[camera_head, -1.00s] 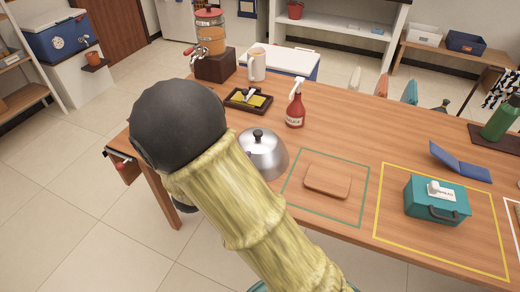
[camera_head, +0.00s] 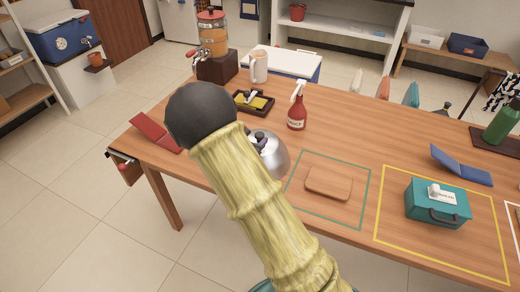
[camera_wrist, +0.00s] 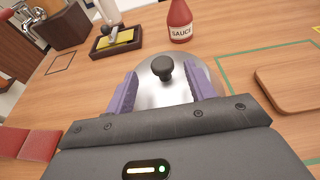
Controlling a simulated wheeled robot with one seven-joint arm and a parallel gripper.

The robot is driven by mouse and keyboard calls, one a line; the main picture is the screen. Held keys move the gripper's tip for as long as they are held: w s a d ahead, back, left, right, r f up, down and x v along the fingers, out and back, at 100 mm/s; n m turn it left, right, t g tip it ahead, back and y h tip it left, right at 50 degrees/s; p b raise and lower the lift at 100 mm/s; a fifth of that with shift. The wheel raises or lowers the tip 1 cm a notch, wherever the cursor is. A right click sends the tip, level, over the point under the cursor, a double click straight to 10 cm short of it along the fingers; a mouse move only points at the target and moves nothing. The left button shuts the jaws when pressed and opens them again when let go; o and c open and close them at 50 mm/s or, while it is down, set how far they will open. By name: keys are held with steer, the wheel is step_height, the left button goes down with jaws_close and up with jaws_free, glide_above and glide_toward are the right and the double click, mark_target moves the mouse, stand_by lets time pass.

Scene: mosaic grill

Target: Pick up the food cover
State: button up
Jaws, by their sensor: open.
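The food cover (camera_head: 273,157) is a silver metal dome with a black knob, standing on the wooden table. In the head view my arm hides its left part. In the wrist view the dome (camera_wrist: 170,92) lies straight ahead, with its black knob (camera_wrist: 162,68) at the top. My gripper (camera_wrist: 161,88) is open. Its two purple fingers lie left and right of the dome's near part, with the knob beyond and between the tips. I cannot tell whether the fingers touch the cover.
The red sauce bottle (camera_head: 297,110) and a dark tray (camera_head: 253,108) stand behind the cover. A wooden board (camera_head: 328,183) lies right of it inside a green outline. A red folded object (camera_head: 154,133) lies at the left table edge. A teal box (camera_head: 437,204) stands farther right.

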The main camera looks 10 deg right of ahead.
mark_target(258, 137)
steer(key=shift+p+x, duration=0.35)
steer(key=shift+x, duration=2.25)
steer(key=shift+s+f, duration=0.15)
steer(key=shift+f, duration=0.05)
jaws_close()
